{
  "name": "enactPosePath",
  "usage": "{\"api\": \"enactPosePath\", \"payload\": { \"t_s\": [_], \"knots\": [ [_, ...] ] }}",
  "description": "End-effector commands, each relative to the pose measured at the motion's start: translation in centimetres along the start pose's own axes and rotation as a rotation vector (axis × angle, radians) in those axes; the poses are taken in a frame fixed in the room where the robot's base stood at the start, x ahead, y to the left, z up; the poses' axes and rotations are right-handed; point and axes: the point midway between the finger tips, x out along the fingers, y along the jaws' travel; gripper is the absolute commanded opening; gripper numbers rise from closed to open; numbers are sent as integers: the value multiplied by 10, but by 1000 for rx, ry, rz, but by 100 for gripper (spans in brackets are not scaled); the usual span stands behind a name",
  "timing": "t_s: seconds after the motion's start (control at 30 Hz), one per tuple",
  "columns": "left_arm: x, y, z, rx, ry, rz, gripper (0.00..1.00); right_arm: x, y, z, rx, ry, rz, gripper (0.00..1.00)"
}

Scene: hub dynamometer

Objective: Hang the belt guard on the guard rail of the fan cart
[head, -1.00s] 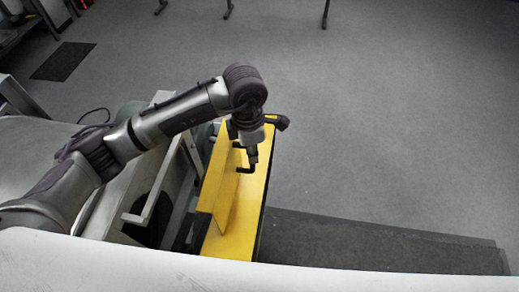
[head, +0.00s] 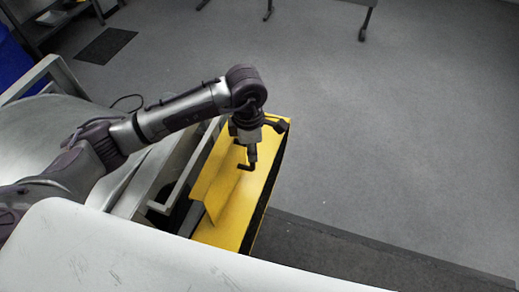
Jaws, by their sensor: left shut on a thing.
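The yellow belt guard (head: 240,205) is a long angled panel with a raised flange, in the middle of the head view. My left gripper (head: 248,163) comes down over it from above and is shut on it at a small dark handle; the gripper partly hides the grip. A pale metal rail (head: 181,188) runs close along the guard's left side, on what looks like the fan cart. I cannot tell whether guard and rail touch. My right gripper is not in view.
A large rounded grey metal body (head: 42,128) stands at the left, behind my left arm. A dark mat or platform (head: 350,252) lies on the floor right of the guard. The grey floor (head: 400,130) beyond is open, with stand legs (head: 366,22) at the back.

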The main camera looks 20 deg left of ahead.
Motion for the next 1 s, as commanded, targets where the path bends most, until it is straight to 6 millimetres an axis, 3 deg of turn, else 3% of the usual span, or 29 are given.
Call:
{"api": "enactPosePath", "payload": {
  "t_s": [0.87, 1.0],
  "knots": [
    [-6, 24, -54, -2, -3, 2, 0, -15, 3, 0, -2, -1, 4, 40],
    [4, 24, -54, 0, -4, 3, 0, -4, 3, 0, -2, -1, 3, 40]
  ]
}}
